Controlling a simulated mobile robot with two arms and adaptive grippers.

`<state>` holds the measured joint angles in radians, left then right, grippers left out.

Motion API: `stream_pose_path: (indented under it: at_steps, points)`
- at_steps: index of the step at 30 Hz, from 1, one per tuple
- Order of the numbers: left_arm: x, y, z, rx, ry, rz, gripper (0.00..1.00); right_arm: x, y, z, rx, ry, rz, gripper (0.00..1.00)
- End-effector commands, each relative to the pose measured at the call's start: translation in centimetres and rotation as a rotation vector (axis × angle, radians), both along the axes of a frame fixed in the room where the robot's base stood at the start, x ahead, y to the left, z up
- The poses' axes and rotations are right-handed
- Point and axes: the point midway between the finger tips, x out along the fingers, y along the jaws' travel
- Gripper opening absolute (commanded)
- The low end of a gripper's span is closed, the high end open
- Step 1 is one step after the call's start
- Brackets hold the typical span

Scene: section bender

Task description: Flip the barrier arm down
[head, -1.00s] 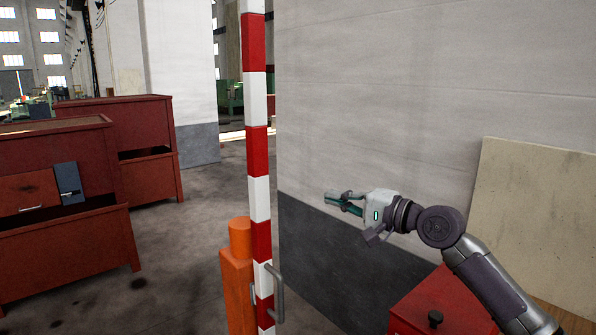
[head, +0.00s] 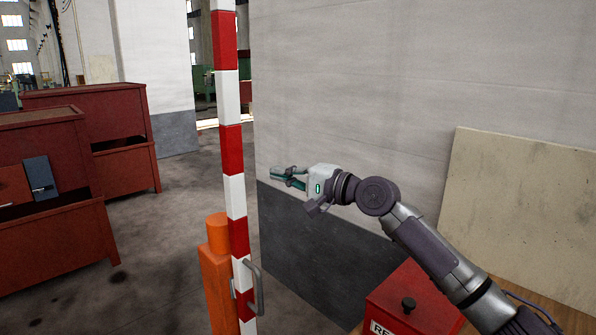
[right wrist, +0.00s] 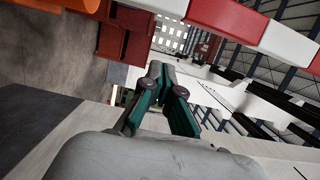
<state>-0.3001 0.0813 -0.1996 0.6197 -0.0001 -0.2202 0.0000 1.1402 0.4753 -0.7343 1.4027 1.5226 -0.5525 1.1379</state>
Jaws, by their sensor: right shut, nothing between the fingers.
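The barrier arm (head: 233,150) is a red and white striped bar standing upright in the head view. A grey handle (head: 257,288) is fixed low on it, beside an orange post (head: 217,270). My right gripper (head: 276,174) is to the right of the bar, above the handle's height in the picture, apart from it and shut with nothing in it. In the right wrist view the gripper fingers (right wrist: 160,75) come together, and the striped bar (right wrist: 240,22) crosses the top. My left gripper is not in view.
Red metal cabinets (head: 85,115) stand at the left. A white wall with a dark lower band (head: 315,250) is behind my right gripper. A red box with a black knob (head: 405,305) and a leaning pale board (head: 520,200) are at the lower right.

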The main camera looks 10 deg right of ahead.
Motion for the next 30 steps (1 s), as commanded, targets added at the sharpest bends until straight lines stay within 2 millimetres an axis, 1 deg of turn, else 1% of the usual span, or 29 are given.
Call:
stream_pose_path:
  at_steps: [1, 5, 7, 12, 18, 30]
  points:
    - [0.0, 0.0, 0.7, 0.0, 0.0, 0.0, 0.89, 0.6, 0.9, 0.4, -0.001, 0.002, 0.001, 0.0]
    - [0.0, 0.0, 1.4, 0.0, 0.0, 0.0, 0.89, 2.1, 2.6, 0.3, 0.0, 0.001, 0.0, 0.0]
    - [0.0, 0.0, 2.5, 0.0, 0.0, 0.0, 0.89, 1.4, 3.4, 0.5, -0.006, -0.002, 0.0, 0.0]
    - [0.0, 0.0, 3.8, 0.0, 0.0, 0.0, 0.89, 0.2, 4.9, 0.3, -0.003, -0.001, -0.001, 0.0]
    - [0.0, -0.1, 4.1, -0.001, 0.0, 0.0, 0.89, -0.3, 5.6, 0.0, -0.001, 0.0, -0.001, 0.0]
    - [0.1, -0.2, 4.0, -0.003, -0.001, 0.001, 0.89, -0.3, 5.6, -0.1, -0.007, -0.003, -0.001, 0.0]
